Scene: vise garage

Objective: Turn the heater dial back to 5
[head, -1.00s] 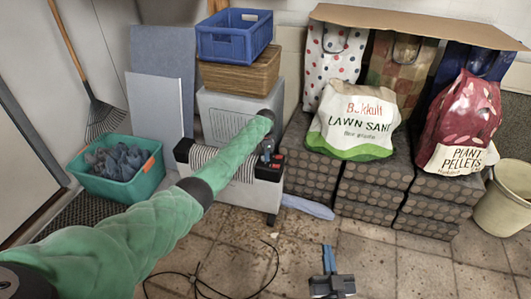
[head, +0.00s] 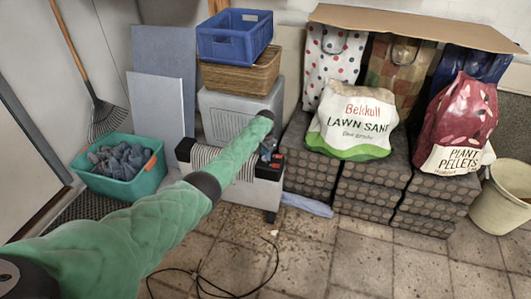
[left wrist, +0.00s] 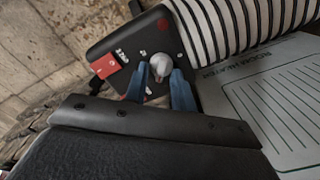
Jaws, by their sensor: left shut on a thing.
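The heater (head: 238,194) stands on the tiled floor at centre left in the head view, pale grey with a black end panel. In the left wrist view its black panel (left wrist: 124,42) carries a red label and small white marks too blurred to read. The grey rounded dial (left wrist: 161,66) sits on this panel. My left gripper (head: 270,150) is at the panel; its two blue fingers (left wrist: 161,84) are shut on the dial, one on each side. The dial's pointer and setting cannot be read. My right gripper is out of view.
A striped hose or cloth (left wrist: 226,28) lies beside the panel. A wicker basket (head: 240,74) and blue crate (head: 232,44) are stacked behind. A teal tub (head: 122,180) stands left, dark stacked blocks (head: 372,190) right. A black cable (head: 235,294) lies on the open floor in front.

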